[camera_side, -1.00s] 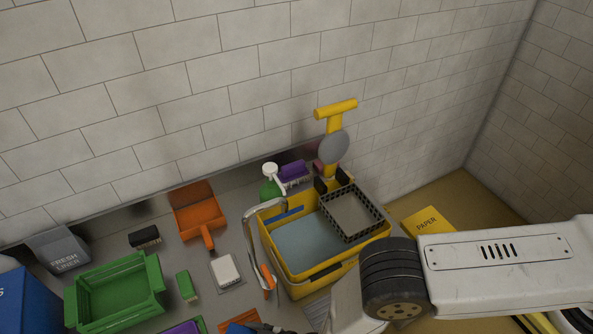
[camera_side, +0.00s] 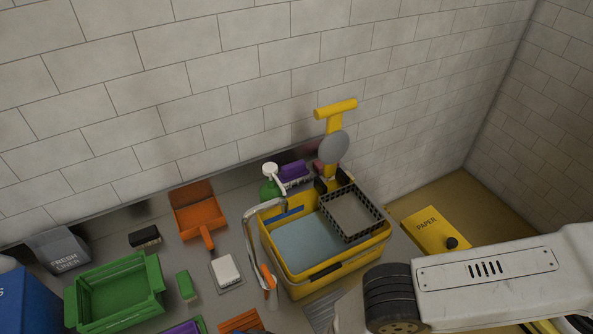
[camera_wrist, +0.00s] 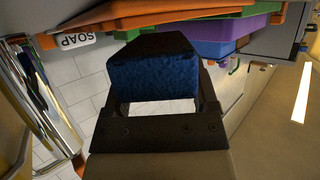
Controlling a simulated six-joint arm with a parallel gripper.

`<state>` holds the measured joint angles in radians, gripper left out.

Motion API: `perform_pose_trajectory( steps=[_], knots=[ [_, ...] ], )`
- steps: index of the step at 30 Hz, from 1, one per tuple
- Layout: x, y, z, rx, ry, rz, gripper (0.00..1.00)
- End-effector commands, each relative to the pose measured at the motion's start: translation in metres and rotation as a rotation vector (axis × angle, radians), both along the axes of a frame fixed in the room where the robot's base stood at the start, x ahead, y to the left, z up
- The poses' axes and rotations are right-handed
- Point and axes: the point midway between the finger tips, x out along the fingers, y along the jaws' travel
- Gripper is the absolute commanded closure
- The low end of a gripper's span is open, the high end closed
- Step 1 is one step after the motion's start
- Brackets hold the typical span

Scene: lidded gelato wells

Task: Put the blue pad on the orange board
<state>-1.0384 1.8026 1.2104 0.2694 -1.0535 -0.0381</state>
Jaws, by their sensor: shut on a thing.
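The blue pad (camera_wrist: 152,82) is in the wrist view, with a rough blue face and a dark upper part. My gripper (camera_wrist: 158,72) is shut on it, with a dark finger at either side. In the wrist view a flat orange piece (camera_wrist: 112,14) lies beyond the pad at the top edge; I cannot tell if it is the orange board. In the side view part of an orange surface (camera_side: 238,321) shows at the bottom edge, mostly cut off. My gripper and the pad are not seen in the side view.
A yellow tub (camera_side: 312,277) with a dark mesh basket (camera_side: 350,212) stands mid-counter, with a curved tap (camera_side: 249,232) at its left. A green crate (camera_side: 115,293), an orange dustpan (camera_side: 198,213), a green brush (camera_side: 186,285) and a white block (camera_side: 227,270) lie left of it.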

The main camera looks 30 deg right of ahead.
Motion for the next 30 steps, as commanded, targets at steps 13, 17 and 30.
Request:
perform_pose_trajectory(
  steps=[13, 17, 30],
  knots=[
    [0.0003, 0.0003, -0.0057, 0.001, -0.001, 0.0, 0.9],
    [0.0003, 0.0004, -0.0057, 0.001, -0.001, 0.0, 0.9],
    [0.0004, 0.0005, -0.0104, 0.001, -0.001, 0.0, 0.9]
  ],
)
